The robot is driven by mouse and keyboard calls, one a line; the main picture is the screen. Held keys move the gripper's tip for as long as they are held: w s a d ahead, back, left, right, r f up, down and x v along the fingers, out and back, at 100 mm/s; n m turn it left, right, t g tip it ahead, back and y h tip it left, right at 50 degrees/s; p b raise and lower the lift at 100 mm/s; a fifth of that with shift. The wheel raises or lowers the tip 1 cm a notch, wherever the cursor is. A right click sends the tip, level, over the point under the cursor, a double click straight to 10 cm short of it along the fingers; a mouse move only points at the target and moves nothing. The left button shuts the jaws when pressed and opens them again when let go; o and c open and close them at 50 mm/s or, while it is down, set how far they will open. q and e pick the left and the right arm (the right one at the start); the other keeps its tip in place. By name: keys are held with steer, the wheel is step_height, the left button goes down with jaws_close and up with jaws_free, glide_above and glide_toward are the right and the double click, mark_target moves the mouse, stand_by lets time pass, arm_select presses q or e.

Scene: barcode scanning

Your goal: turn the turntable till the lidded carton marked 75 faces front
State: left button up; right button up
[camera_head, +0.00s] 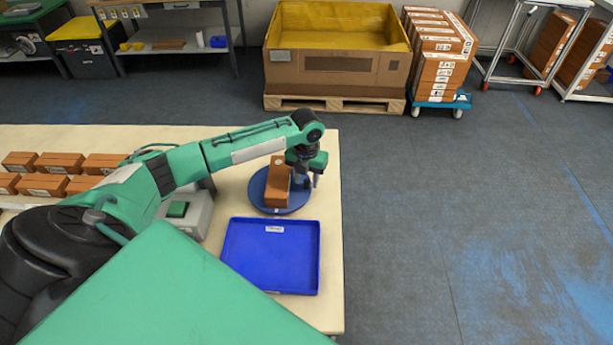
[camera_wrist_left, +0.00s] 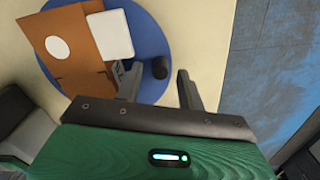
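A blue round turntable (camera_head: 262,203) is on the table. It also shows in the left wrist view (camera_wrist_left: 152,30). A brown carton (camera_head: 278,186) stands on it; in the left wrist view the carton (camera_wrist_left: 75,62) shows a white round spot and a white patch. No 75 can be read on it. A short dark peg (camera_wrist_left: 160,68) stands near the turntable's rim. My left gripper (camera_head: 307,183) is over the turntable's right side, beside the carton. Its fingers are apart, with the peg appearing between or just beyond them. My right gripper is not in view.
A blue tray (camera_head: 271,286) lies on the table (camera_head: 333,290) in front of the turntable. A grey box with a green top (camera_head: 178,209) stands to the left. Several small brown cartons (camera_head: 60,163) sit at the far left. The floor to the right is clear.

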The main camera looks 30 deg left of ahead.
arm_select(q)
steer(key=shift+f, duration=0.4)
jaws_close()
